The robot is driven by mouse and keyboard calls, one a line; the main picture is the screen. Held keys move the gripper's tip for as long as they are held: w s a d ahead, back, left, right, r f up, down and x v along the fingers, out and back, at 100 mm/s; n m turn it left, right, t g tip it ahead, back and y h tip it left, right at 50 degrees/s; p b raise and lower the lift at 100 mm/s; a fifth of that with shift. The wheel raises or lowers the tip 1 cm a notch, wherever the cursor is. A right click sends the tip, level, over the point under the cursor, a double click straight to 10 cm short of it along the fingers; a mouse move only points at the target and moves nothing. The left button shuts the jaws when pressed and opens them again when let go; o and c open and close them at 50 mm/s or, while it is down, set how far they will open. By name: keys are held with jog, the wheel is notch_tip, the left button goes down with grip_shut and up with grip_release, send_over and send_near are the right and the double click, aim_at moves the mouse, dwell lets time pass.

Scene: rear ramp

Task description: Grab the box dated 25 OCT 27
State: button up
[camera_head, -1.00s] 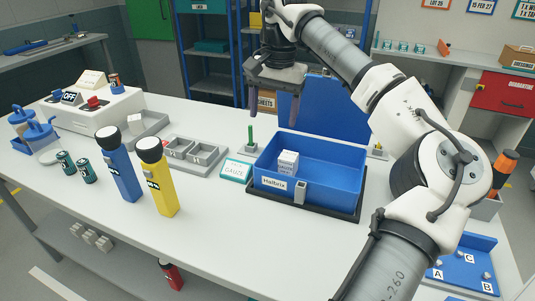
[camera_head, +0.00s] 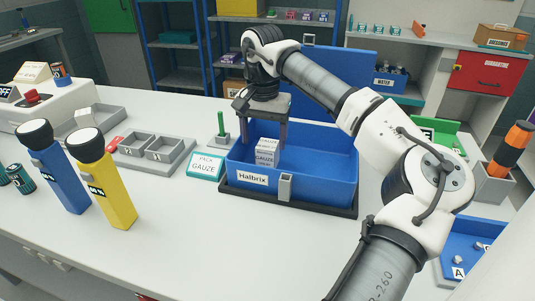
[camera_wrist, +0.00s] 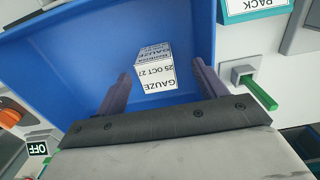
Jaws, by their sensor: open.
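A small white box (camera_head: 266,152) printed GAUZE stands in the blue Halbrix bin (camera_head: 255,190). In the wrist view the box (camera_wrist: 156,66) shows the words GAUZE and 25 OCT 27, upside down. My gripper (camera_head: 263,146) is open and points down into the bin, its two purple-grey fingers around or just above the box. In the wrist view my gripper (camera_wrist: 160,76) has one finger on each side of the box, with gaps visible. I cannot tell the exact height of the fingertips against the box.
The bin's blue lid (camera_head: 335,75) stands open behind it. Blue (camera_head: 58,175) and yellow (camera_head: 106,185) flashlights stand farther left.

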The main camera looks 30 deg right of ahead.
aim_at(267, 146)
jog(key=shift+s+d+f+p, duration=0.1)
jog(key=shift+f+p, duration=0.1)
jog(key=shift+f, duration=0.8)
jog(key=shift+w+d+f+p, duration=0.15)
jog(key=shift+f+p, duration=0.1)
jog(key=shift+f, duration=0.7)
jog(key=shift+s+d+f+p, duration=0.1)
jog(key=shift+s+f+p, duration=0.1)
jog(key=shift+f, duration=0.8)
jog(key=c, duration=1.1)
jog(key=shift+r, duration=0.1)
